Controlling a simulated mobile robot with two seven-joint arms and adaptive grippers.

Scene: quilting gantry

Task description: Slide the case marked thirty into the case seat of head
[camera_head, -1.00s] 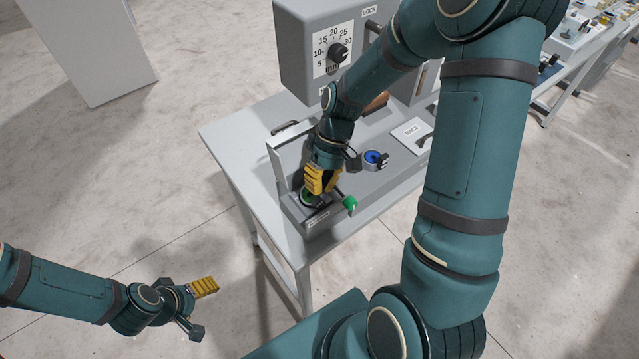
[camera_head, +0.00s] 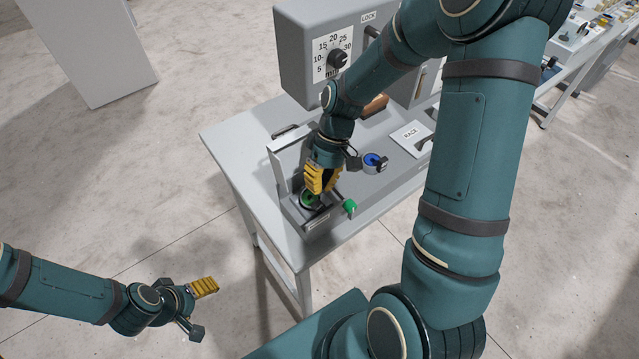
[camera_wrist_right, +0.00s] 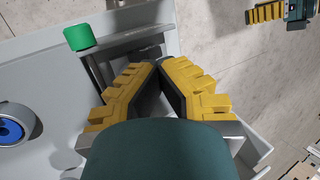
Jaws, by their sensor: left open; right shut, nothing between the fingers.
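My right gripper (camera_head: 318,181) is shut and empty over a grey fixture (camera_head: 312,227) at the near end of the table. In the right wrist view its yellow fingertips (camera_wrist_right: 158,68) meet, with nothing visible between them. A round green part (camera_head: 308,199) sits in the fixture just below the fingers, partly hidden by them. A blue round part in a pale ring (camera_head: 373,161) stands to the right; it also shows in the right wrist view (camera_wrist_right: 12,131). No mark reading thirty is legible on any case. My left gripper (camera_head: 208,309) is open and empty over the floor.
A green knob (camera_head: 350,206) stands beside the fixture. A plate marked RACE (camera_head: 411,137) lies to the right. The table's left part is clear.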

